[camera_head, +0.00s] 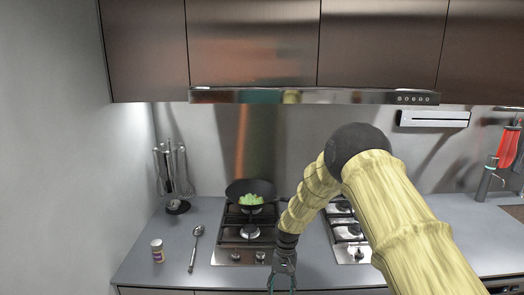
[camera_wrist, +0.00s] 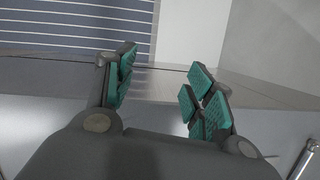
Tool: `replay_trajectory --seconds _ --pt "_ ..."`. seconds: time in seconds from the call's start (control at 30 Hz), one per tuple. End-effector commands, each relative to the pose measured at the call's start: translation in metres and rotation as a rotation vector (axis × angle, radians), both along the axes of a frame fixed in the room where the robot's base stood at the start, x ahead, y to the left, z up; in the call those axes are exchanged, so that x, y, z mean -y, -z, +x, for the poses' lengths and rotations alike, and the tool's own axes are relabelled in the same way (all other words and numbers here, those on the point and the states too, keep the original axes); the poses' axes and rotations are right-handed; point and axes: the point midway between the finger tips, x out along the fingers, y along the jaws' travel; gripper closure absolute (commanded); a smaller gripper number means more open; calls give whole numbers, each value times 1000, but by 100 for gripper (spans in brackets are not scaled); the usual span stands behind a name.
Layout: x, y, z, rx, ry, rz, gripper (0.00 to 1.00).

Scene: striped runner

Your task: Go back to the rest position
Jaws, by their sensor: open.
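My gripper (camera_head: 282,283) hangs down at the front edge of the counter in the head view, near the stove's front. In the wrist view, its two fingers with green pads (camera_wrist: 160,92) stand apart with nothing between them. My arm reaches in from the lower right and bends down to the gripper. A dark pan (camera_head: 234,190) with green food (camera_head: 251,199) in it sits on a back burner of the stove (camera_head: 224,243), beyond the gripper.
A ladle (camera_head: 195,247) and a small white jar (camera_head: 158,253) lie and stand on the counter (camera_head: 150,277) at left. A utensil rack (camera_head: 171,170) stands behind them. The range hood (camera_head: 300,97) hangs above. The wrist view shows a striped runner (camera_wrist: 70,25) on the floor.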

Motion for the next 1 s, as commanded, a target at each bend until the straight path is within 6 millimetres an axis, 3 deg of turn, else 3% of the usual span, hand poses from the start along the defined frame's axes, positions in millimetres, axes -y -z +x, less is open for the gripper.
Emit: replay_trajectory --seconds 0.03,0.2,0.4,0.5,0.67,0.8,1.0 --pt "9 23 -20 4 0 -1 46" --pt "39 89 -86 49 -11 -2 46" --pt "73 144 -175 102 -28 -8 46" --pt "89 162 -222 128 -38 -14 46" --pt "112 176 -299 169 -59 -23 46" --pt "130 175 -361 203 -76 -34 46" --pt "144 163 -417 241 -94 -45 46"
